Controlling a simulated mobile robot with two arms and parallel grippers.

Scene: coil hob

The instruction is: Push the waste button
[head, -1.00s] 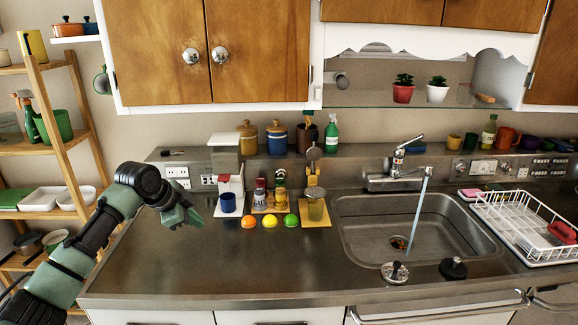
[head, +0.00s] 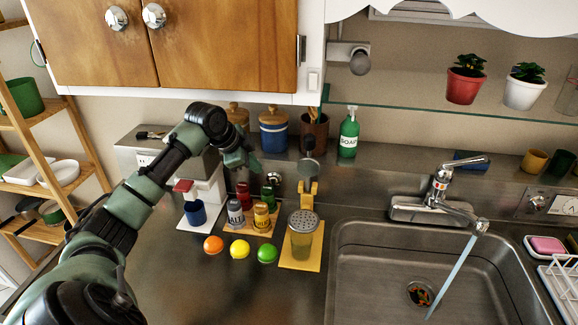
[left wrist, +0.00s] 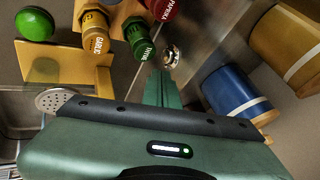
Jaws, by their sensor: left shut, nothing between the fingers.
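A small round metal button (head: 274,178) is set in the steel backsplash behind the spice bottles; no label can be read on it. It also shows in the left wrist view (left wrist: 172,57), just beyond my fingertips. My left gripper (head: 256,168) is shut and empty, reaching toward the backsplash above the spices, a little left of the button. In the left wrist view its green fingers (left wrist: 160,80) point at the button; I cannot tell whether they touch it. The sink (head: 375,250) has food scraps (head: 421,295) at its drain and water running from the tap (head: 437,195).
Spice bottles (head: 235,213) stand just below my gripper. A blue canister (head: 273,132) and a soap bottle (head: 348,135) stand on the ledge behind. A grater-topped shaker (head: 302,235) and several fruits (head: 240,249) are in front.

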